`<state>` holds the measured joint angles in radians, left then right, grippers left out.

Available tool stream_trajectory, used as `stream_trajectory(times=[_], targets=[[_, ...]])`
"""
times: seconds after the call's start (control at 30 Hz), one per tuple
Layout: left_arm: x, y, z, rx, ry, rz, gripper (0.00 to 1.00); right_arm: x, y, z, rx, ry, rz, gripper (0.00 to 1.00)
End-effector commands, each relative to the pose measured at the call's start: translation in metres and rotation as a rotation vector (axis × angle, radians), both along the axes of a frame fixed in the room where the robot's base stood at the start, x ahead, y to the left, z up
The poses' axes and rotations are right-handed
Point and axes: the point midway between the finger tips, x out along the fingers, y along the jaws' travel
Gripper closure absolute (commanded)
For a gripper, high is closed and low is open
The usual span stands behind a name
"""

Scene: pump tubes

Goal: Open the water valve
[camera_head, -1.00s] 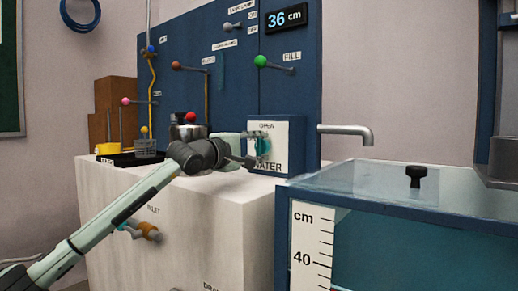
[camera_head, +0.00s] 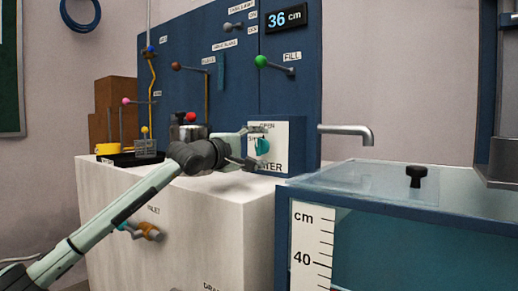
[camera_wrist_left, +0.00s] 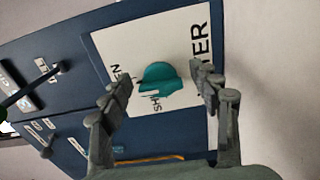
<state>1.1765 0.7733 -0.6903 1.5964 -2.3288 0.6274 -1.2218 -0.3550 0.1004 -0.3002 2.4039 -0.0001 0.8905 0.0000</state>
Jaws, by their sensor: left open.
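The water valve is a teal knob (camera_head: 263,146) on a white plate (camera_head: 290,132) marked OPEN at the top and WATER at the bottom, on a small blue box. The knob also shows in the left wrist view (camera_wrist_left: 158,76), beside a partly covered SHUT label. My left gripper (camera_head: 258,148) is open at the plate, one finger above the knob and one below in the head view. In the left wrist view, my left gripper (camera_wrist_left: 160,86) has a finger on each side of the knob, with gaps between. Which label the knob points to is unclear. My right gripper is not in view.
A metal spout (camera_head: 347,131) sticks out right of the valve box, above a glass-lidded tank (camera_head: 380,182) with a black lid knob (camera_head: 416,175). A kettle-like metal pot (camera_head: 186,132) and a black tray (camera_head: 128,159) stand left of my gripper. Levers, including a green-knobbed one (camera_head: 262,61), stick out above.

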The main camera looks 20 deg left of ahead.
Motion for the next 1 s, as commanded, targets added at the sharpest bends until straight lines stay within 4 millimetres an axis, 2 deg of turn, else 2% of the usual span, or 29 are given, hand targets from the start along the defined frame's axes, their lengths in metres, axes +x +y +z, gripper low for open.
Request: stream_trajectory(times=[0.13,0.23,0.5,0.7,0.83,1.0], targets=[[-0.005,0.003,0.000,0.000,0.000,0.001,0.38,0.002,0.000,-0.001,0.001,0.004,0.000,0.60],[-0.016,0.007,-0.001,0.002,0.000,0.002,0.38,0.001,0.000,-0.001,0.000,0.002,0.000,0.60],[-0.071,0.027,-0.001,0.005,0.001,0.002,0.38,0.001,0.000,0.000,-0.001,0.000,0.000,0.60],[-0.101,0.038,-0.001,0.003,0.001,0.002,0.38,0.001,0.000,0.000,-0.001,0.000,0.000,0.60],[-0.111,0.041,-0.001,0.001,0.001,0.001,0.38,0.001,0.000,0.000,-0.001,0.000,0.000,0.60],[-0.113,0.041,0.000,0.000,0.000,0.000,0.38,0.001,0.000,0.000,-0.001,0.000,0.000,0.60]])
